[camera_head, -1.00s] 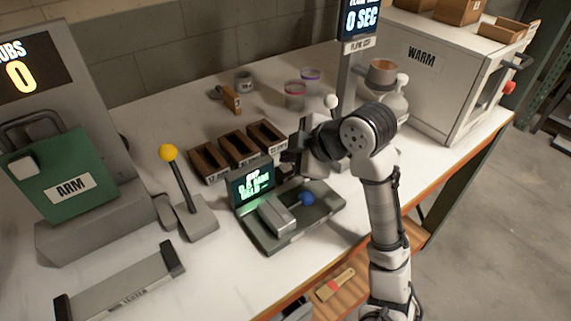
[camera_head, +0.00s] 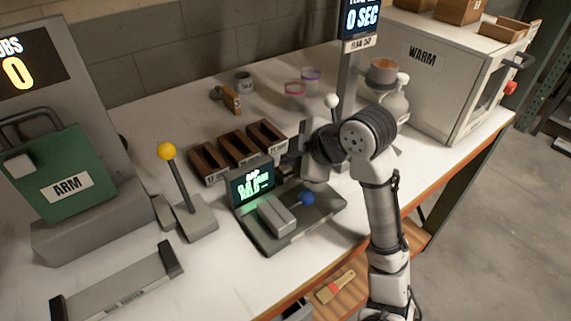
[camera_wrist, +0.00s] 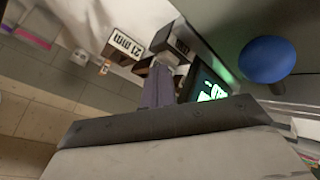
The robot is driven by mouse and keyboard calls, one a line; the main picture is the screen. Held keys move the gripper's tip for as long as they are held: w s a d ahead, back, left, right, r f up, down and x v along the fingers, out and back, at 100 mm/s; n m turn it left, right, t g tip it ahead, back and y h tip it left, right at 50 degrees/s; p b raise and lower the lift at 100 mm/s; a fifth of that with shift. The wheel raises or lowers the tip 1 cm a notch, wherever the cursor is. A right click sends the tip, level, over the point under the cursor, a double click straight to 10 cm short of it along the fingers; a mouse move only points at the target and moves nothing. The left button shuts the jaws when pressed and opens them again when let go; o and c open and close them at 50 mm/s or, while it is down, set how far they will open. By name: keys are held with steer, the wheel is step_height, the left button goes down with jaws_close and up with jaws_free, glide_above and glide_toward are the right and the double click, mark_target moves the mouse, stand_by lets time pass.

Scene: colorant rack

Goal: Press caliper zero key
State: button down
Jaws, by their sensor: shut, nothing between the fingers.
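The caliper unit (camera_head: 270,240) is a dark grey-green base on the bench with a small lit screen (camera_head: 252,184), a grey block (camera_head: 277,215) and a round blue knob (camera_head: 306,198). I cannot make out a key marked zero. The screen text is too blurred to read fully. My gripper (camera_head: 291,163) is shut and empty, above the back of the unit, just right of the screen and behind the blue knob. In the wrist view the blue knob (camera_wrist: 268,60) is at upper right, apart from my fingers (camera_wrist: 157,88), and the screen (camera_wrist: 208,88) is partly hidden.
Several small wooden bins (camera_head: 238,148) stand close behind the unit. A lever with a yellow ball (camera_head: 167,151) stands at left. A post with a display (camera_head: 360,18) rises behind my arm, and a WARM oven (camera_head: 440,75) is at back right.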

steer(key=shift+r, duration=0.1)
steer(key=shift+r+p, duration=0.7)
steer(key=shift+r, duration=0.15)
step_height(320, 180, up, 5)
steer(key=p, duration=0.4)
stand_by(0.9)
